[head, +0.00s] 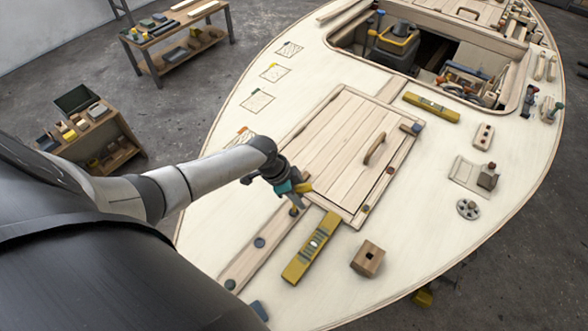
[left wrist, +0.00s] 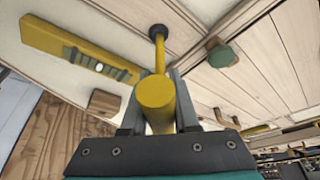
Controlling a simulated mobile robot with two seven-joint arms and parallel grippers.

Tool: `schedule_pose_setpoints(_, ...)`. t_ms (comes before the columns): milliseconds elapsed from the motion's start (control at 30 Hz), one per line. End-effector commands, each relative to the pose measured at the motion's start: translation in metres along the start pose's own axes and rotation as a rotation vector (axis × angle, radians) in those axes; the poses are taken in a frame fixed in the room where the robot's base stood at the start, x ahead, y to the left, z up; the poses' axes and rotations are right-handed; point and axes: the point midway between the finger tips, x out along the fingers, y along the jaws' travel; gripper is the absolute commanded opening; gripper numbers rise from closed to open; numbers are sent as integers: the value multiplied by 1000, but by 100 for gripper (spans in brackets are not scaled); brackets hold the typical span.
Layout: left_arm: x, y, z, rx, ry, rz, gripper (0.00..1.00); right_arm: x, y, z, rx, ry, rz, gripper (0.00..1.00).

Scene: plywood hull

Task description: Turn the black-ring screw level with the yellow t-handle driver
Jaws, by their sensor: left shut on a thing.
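My left gripper (head: 298,196) is shut on the yellow t-handle driver (head: 305,187), near the lower left corner of the wooden hatch (head: 340,150). In the left wrist view the driver (left wrist: 155,93) stands between the two fingers, its thick end toward the camera. Its thin yellow shaft runs to the black-ring screw (left wrist: 158,31) and appears to end at its middle. Whether the tip is seated I cannot tell. The screw's head is covered by the driver. My right gripper is not in view.
A yellow level (head: 311,246) lies beside the hatch; it also shows in the left wrist view (left wrist: 75,48). A green-topped piece (left wrist: 221,56) is close to the driver. A wooden block (head: 368,258) stands to the right. Another yellow level (head: 431,106) lies beyond the hatch.

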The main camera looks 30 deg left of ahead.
Motion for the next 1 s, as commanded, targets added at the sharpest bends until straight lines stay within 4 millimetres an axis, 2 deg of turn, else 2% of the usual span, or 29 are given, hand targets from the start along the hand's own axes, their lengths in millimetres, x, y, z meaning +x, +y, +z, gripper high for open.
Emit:
schedule_pose_setpoints(267, -8, 2, -2, -3, -5, 4, 0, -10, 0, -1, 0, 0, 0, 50)
schedule_pose_setpoints(567, -9, 2, -3, -28, -3, -6, 0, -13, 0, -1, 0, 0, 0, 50)
schedule_pose_setpoints(1000, -13, -1, -3, -466, 4, -183, 0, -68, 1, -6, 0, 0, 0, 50)
